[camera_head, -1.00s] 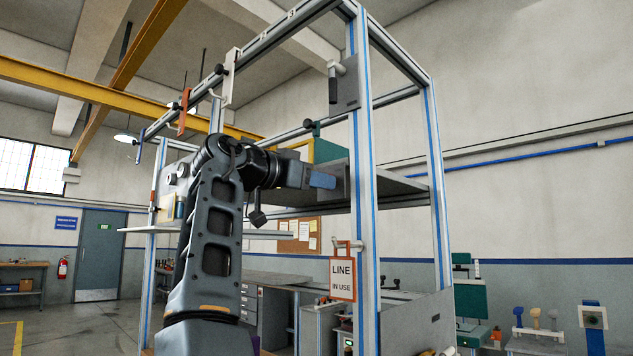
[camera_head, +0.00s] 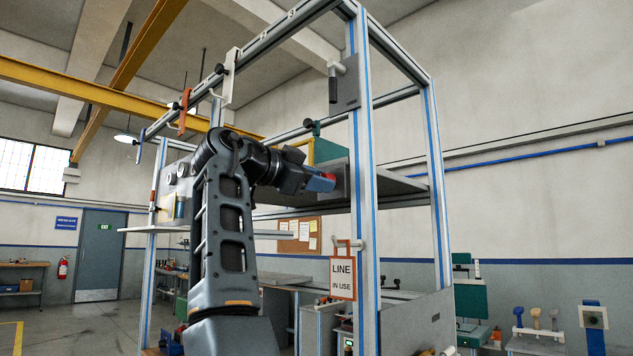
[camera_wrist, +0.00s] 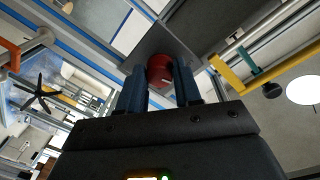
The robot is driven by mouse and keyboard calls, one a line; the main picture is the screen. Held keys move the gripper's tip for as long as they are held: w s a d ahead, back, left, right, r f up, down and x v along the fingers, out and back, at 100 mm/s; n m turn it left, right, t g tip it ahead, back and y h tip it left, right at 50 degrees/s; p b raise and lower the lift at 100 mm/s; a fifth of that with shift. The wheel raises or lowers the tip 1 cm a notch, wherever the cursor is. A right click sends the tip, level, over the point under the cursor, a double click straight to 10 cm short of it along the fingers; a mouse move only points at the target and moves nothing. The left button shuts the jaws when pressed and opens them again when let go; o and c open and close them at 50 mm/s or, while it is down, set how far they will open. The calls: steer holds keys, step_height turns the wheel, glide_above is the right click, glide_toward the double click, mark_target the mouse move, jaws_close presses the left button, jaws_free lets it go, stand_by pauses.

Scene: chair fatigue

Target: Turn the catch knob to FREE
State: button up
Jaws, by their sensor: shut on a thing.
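The catch knob (camera_wrist: 160,72) is red and round, on a grey plate (camera_wrist: 150,42) in the wrist view. In the head view the red knob (camera_head: 328,178) shows at the end of my gripper, in front of the grey plate by the blue-striped post. My gripper (camera_wrist: 160,84) has one blue finger on each side of the knob and is shut on it. The fingers hide the knob's sides. No FREE marking is readable in either view, so I cannot tell the knob's setting.
An aluminium frame with a blue-striped post (camera_head: 364,200) stands right beside the plate. A "LINE IN USE" sign (camera_head: 342,278) hangs lower on it. A grey shelf (camera_head: 390,182) lies behind. Hooks and tags hang from the upper left rail (camera_head: 200,88).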

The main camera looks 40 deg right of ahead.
steer(key=m+t+b, duration=0.1)
steer(key=m+b, duration=0.1)
steer(key=m, duration=0.9)
steer(key=shift+m, duration=0.4)
stand_by(0.3)
steer(key=o, duration=1)
steer(key=shift+r, duration=0.15)
steer(key=shift+o, duration=0.2)
steer(key=shift+a, duration=0.15)
steer(key=a+b, duration=0.1)
steer(key=a, duration=0.6)
steer(key=shift+s+a+r, duration=0.2)
steer(key=shift+a+r, duration=0.05)
